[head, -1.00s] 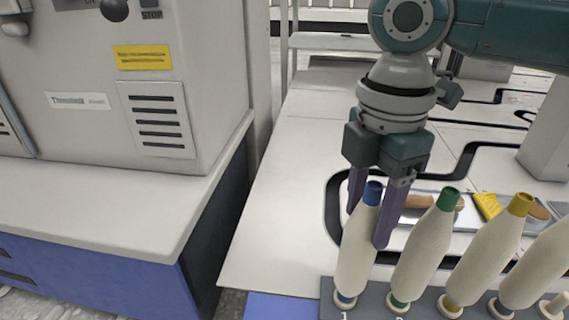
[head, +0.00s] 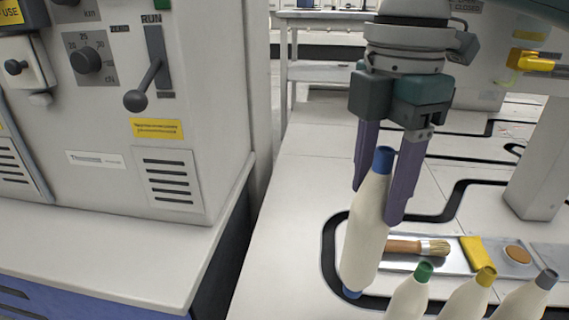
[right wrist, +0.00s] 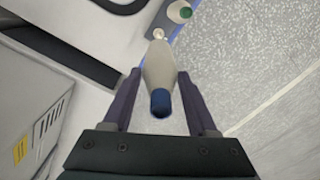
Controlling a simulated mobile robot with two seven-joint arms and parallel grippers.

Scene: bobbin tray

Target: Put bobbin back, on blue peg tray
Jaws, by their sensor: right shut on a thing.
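My right gripper (head: 379,200) is shut on the cream bobbin with the blue top (head: 364,240). The bobbin is slightly tilted, with its blue-edged foot lifted above the row of other bobbins. In the right wrist view, the blue top (right wrist: 161,102) lies between my two fingers, and a small pale round piece (right wrist: 158,34) shows just beyond its far end; I cannot tell whether that is a peg. The peg tray is out of the head view, below its bottom edge. My left gripper is not in view.
Bobbins with green (head: 424,272), yellow (head: 485,277) and grey (head: 546,280) tops stand at the bottom right. Behind them, a shallow metal tray (head: 455,264) holds a brush (head: 418,247) and a yellow item (head: 475,253). A grey machine (head: 100,180) stands left. The white tabletop (head: 290,230) is clear at left.

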